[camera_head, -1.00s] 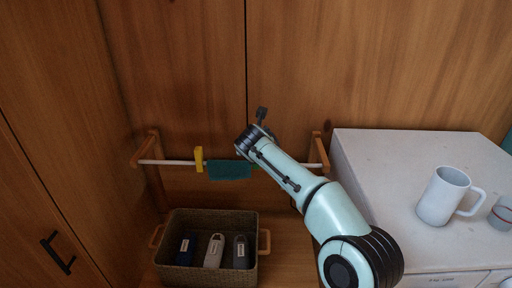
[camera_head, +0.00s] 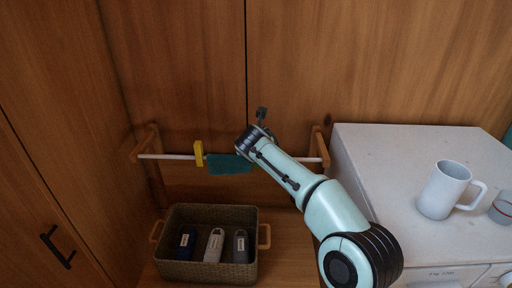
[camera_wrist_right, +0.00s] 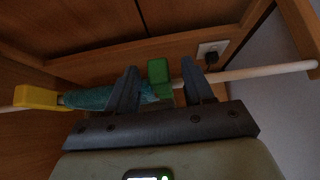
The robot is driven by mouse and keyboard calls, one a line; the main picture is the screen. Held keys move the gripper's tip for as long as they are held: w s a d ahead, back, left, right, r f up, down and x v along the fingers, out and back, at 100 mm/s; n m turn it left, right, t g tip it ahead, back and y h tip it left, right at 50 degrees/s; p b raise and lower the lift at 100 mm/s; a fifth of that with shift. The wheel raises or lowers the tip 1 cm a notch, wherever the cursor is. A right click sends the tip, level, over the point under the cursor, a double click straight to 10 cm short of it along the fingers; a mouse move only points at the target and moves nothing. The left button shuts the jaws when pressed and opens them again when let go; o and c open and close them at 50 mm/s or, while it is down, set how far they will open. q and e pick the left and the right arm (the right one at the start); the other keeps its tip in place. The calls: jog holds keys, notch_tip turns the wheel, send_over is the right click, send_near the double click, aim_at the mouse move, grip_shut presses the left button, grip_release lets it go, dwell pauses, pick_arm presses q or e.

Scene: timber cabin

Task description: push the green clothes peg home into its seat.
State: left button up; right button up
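The green clothes peg (camera_wrist_right: 158,72) shows in the right wrist view, upright at the rod, by the end of the teal cloth (camera_wrist_right: 100,97). My right gripper (camera_wrist_right: 157,76) is open, with one finger on each side of the peg and a visible gap to each. How far down the peg sits is hard to tell. In the head view my right arm hides the peg; the cloth (camera_head: 228,165) hangs on the white rod (camera_head: 172,157). A yellow peg (camera_head: 198,153) sits at the cloth's left end, also in the right wrist view (camera_wrist_right: 36,96). My left gripper is out of view.
A woven basket (camera_head: 210,211) with several tagged items stands below the rod. Wooden brackets hold the rod's ends; the right one (camera_head: 320,147) is near a white cabinet (camera_head: 385,165) bearing a white mug (camera_head: 443,190). A wall socket (camera_wrist_right: 212,50) is behind the rod.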

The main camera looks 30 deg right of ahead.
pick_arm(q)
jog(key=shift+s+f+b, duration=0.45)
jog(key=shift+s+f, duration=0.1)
pick_arm(e)
jog(key=v, duration=1.3)
jog(key=shift+r, duration=0.15)
